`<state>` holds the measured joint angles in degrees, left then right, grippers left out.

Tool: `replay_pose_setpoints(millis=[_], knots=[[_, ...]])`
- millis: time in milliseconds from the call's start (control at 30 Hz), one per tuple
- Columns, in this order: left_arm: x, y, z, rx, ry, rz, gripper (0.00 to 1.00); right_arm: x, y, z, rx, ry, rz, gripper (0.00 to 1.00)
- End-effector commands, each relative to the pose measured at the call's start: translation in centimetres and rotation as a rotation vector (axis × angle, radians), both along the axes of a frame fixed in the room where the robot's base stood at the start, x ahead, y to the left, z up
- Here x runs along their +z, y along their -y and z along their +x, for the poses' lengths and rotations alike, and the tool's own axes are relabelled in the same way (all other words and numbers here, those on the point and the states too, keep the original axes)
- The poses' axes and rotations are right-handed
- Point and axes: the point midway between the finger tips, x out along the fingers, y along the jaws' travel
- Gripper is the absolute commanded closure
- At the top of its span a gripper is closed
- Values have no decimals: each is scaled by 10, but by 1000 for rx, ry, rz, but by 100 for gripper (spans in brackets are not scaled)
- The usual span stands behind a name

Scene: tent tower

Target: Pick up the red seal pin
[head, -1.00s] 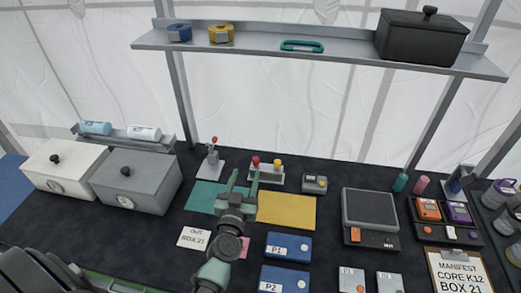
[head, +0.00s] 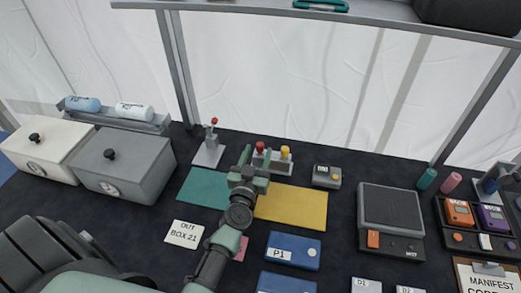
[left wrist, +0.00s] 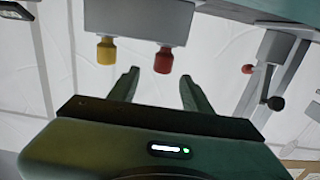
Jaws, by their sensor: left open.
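The red seal pin (head: 260,146) has a round red head and stands in a small pale stand (head: 273,165) at the back of the table, left of a yellow pin (head: 285,151). In the left wrist view, the red pin (left wrist: 163,60) appears just beyond the fingertips, roughly between them, with the yellow pin (left wrist: 106,50) to its left. My left gripper (head: 255,158) is open and empty, just in front of the red pin; it also shows in the left wrist view (left wrist: 160,82). Its fingers partly hide the stand. My right gripper is not in view.
A lever stand (head: 209,152) with a red knob is left of the gripper. Teal (head: 203,188) and yellow (head: 305,208) mats lie below the gripper. A small grey box (head: 327,177) stands to the right. Grey (head: 130,165) and white (head: 45,150) lidded boxes are farther left.

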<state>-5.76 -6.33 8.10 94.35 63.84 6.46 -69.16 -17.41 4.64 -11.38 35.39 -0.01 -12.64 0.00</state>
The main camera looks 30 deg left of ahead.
Motion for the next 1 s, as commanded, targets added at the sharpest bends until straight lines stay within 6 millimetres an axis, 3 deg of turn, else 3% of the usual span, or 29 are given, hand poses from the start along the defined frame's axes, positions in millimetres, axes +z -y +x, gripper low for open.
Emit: replay_pose_setpoints(millis=[300, 600, 767, 800, 1000], knots=[[-4, -13, 42, -1, 0, 1, 51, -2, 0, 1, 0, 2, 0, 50], [-5, -14, 46, -1, -1, 0, 51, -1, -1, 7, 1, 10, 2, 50], [-5, -14, 46, -1, -1, 0, 96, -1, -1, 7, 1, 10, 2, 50], [-5, -14, 46, 0, -1, 0, 100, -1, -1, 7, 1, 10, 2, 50], [-4, -14, 46, 0, 0, 0, 100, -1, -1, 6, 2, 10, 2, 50]])
